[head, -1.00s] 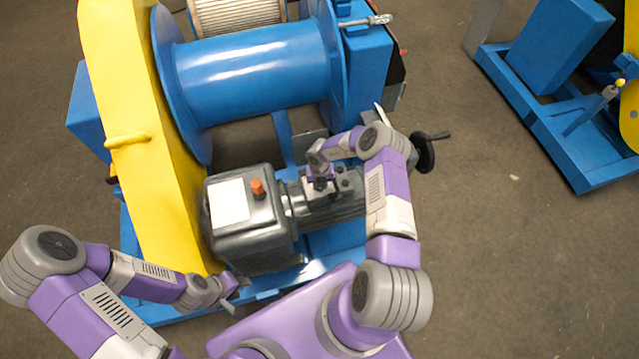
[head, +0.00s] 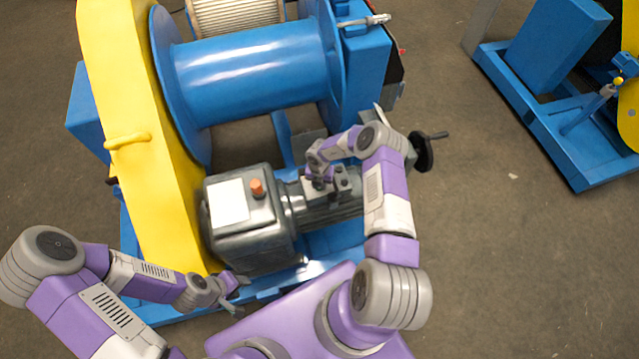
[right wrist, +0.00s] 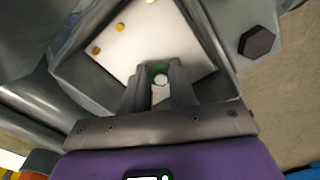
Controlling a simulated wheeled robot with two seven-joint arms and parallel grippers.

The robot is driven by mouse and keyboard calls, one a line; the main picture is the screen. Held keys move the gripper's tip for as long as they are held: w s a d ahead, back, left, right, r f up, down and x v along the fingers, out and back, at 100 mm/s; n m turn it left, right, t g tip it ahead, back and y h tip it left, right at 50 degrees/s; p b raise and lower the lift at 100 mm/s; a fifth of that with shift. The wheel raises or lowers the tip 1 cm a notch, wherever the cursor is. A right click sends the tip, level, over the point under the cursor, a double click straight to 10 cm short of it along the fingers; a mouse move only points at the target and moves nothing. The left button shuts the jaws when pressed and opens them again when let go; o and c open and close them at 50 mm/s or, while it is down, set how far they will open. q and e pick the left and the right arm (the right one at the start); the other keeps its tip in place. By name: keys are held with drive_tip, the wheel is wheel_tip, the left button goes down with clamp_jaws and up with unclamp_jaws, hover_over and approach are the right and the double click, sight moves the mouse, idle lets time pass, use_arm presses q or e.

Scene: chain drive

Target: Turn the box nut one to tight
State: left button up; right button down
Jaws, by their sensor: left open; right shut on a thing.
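The open terminal box (right wrist: 72,76) on the grey motor fills the right wrist view, with a white plate (right wrist: 140,48) inside. My right gripper (right wrist: 160,78) points into it and is shut on a small pale round part, taken as the box nut (right wrist: 160,80); the fingers hide most of it. Brass-coloured nuts (right wrist: 96,50) and (right wrist: 120,26) sit on the plate, apart from the fingers. In the head view my right gripper (head: 318,182) is over the motor, and its arm hides part of the box. My left gripper (head: 238,291) is open and empty at the machine's front edge.
The grey gearbox (head: 250,240) with an orange cap stands left of the motor, beside the yellow chain guard (head: 135,180). A blue drum (head: 255,75) lies behind. A black handwheel (head: 425,155) sticks out at right. Open floor (head: 500,270) lies to the right.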

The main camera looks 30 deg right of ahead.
drive_tip(key=shift+w+d+r, duration=0.1)
drive_tip(key=shift+w+r, duration=0.05)
drive_tip(key=c, duration=1.2)
unclamp_jaws()
drive_tip(key=shift+c, duration=0.2)
drive_tip(key=o, duration=0.3)
wheel_tip(320, 180, up, 6)
drive_tip(key=shift+r+p, duration=0.2)
drive_tip(key=shift+p, duration=0.65)
drive_tip(key=shift+r, duration=0.55)
